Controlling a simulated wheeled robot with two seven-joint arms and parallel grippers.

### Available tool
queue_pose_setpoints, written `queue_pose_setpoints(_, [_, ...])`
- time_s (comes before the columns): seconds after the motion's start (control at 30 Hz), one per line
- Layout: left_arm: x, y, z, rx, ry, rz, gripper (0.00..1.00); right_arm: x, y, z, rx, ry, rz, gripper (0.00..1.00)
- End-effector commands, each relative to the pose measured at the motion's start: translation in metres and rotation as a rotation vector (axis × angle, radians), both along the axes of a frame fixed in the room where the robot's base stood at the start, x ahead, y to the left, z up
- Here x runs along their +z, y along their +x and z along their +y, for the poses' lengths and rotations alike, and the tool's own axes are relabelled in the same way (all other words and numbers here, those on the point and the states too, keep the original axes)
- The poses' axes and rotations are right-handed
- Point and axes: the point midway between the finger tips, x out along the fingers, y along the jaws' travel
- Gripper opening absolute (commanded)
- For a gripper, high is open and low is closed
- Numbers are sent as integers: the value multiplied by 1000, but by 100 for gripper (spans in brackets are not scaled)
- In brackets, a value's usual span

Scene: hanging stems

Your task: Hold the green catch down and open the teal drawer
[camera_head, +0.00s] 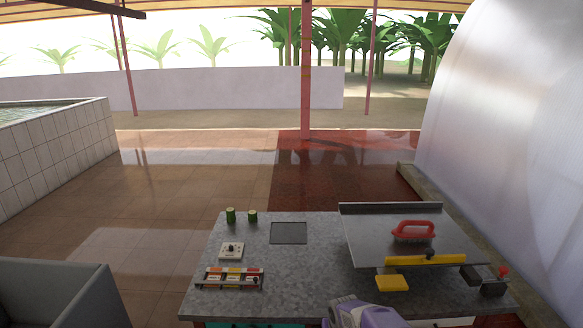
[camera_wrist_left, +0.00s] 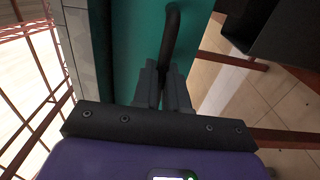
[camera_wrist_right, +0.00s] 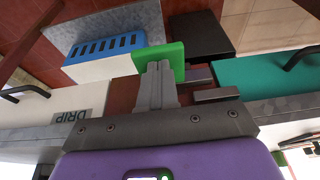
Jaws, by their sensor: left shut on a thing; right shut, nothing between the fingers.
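The teal drawer (camera_wrist_left: 135,45) fills the upper middle of the left wrist view, with a black bar handle (camera_wrist_left: 172,35). My left gripper (camera_wrist_left: 163,72) is shut on that handle. The right wrist view also shows the teal drawer (camera_wrist_right: 255,76) at the right, with its handle (camera_wrist_right: 302,57). The green catch (camera_wrist_right: 164,55) is in the middle of the right wrist view. My right gripper (camera_wrist_right: 158,66) is shut and empty, its tips at the catch; I cannot tell how hard they press. How far the drawer stands out is unclear.
A white front labelled DRIP (camera_wrist_right: 72,117) is beside the catch, near a blue slotted part (camera_wrist_right: 104,48). On the grey bench top (camera_head: 310,270) stand a tilted metal plate with a red-handled brush (camera_head: 414,231), a yellow block (camera_head: 392,283) and small green cylinders (camera_head: 231,215).

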Motion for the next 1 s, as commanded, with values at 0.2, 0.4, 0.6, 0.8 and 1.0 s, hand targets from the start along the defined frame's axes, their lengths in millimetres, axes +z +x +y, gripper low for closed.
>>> queue_pose_setpoints(0.2, [0,-9,-1,-1,-1,-1,0,-1,0,0,0,-1,2,0])
queue_pose_setpoints(0.4, [0,-17,0,-1,-1,0,0,-1,0,0,0,-1,1,0])
queue_pose_setpoints(0.6, [0,-26,0,-1,-1,1,0,-1,0,0,0,-1,1,0])
queue_pose_setpoints(0.8, [0,-33,0,-2,0,-1,0,-1,0,0,0,-1,1,0])
queue_pose_setpoints(1.0, [0,-41,0,-2,0,-1,0,-1,0,0,0,-1,0,0])
